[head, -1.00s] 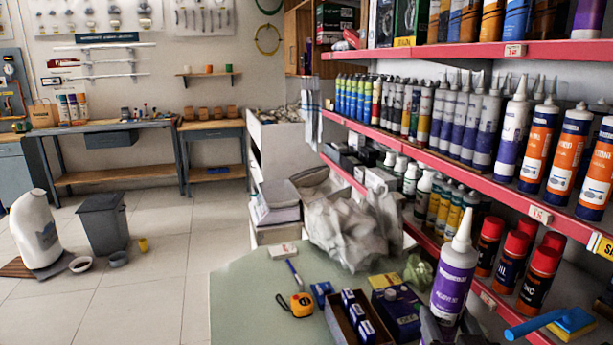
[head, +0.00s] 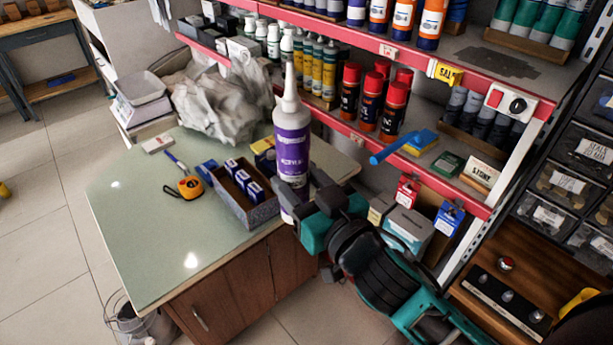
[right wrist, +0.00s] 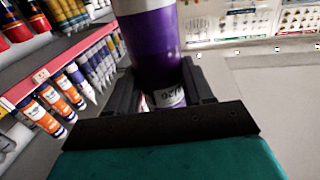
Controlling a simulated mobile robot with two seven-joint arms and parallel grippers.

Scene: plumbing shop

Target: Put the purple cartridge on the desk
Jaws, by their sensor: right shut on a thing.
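The purple cartridge (head: 291,145) has a white nozzle and a purple label, and it stands upright in the air in the head view. My right gripper (head: 311,199) is shut on its lower part; the right wrist view also shows the cartridge (right wrist: 153,45) between the two fingers (right wrist: 160,92). The desk (head: 140,230) has a pale green top and a brown wooden front. In the head view the cartridge overlaps the desk's right part and the box there; whether it touches either cannot be told. My left gripper is not in view.
On the desk are an open box of small blue boxes (head: 245,205), an orange tape measure (head: 190,187), a blue marker (head: 174,160) and a crumpled grey bag (head: 215,105). The desk's front left is clear. Red-edged shelves (head: 440,165) with cans and tubes stand behind and right.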

